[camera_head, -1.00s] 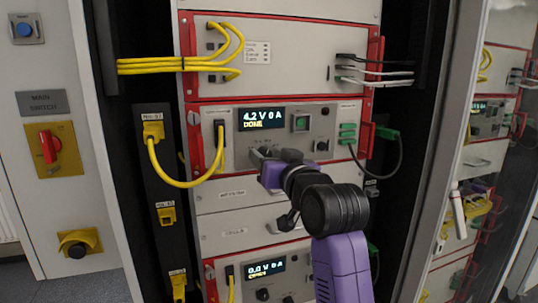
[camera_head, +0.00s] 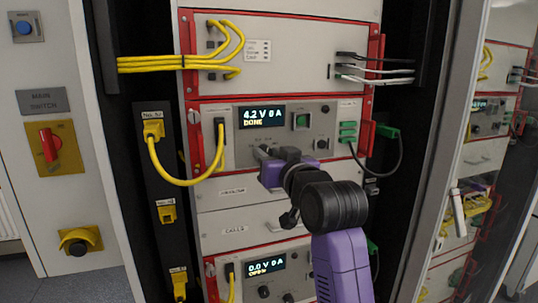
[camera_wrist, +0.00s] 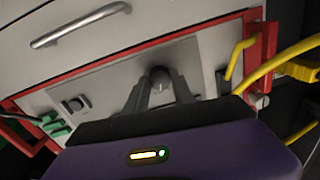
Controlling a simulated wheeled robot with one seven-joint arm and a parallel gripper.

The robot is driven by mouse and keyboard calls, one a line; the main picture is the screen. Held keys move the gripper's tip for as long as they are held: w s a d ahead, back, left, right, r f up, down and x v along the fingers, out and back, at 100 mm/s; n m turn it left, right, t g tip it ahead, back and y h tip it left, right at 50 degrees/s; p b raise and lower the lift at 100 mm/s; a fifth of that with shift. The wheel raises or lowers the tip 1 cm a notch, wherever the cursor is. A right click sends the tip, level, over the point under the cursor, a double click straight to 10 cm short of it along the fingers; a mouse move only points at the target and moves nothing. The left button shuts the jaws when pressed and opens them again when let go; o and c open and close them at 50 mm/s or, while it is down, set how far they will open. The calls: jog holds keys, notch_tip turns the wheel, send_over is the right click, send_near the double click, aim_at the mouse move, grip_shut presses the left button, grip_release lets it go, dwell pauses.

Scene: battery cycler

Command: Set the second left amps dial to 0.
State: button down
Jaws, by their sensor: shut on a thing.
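The upper cycler unit (camera_head: 224,160) has a display (camera_head: 262,117) that reads 4.2 V 0 A and DONE. My gripper (camera_head: 264,152) is at the lower part of this unit's panel, below the display. In the wrist view my gripper (camera_wrist: 158,88) has one finger on each side of a grey dial (camera_wrist: 160,74) and is shut on it. The dial is hidden by my gripper in the head view. The dial's exact pointer position cannot be read.
A yellow cable (camera_head: 186,184) loops at the left and green plugs (camera_head: 348,132) sit at the right. A lower unit's display (camera_head: 265,264) reads 0.0 V 0 A. A handle (camera_wrist: 80,25) shows in the wrist view.

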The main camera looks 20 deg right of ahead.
jog(key=n+p, duration=0.1)
jog(key=n, duration=0.6)
jog(key=shift+n+p, duration=0.3)
jog(key=shift+p, duration=0.05)
jog(key=shift+a+n+g+h+p, duration=0.15)
jog(key=shift+n+g+h+p, duration=0.15)
jog(key=shift+n, duration=3.2)
jog(key=c, duration=1.1)
grip_release()
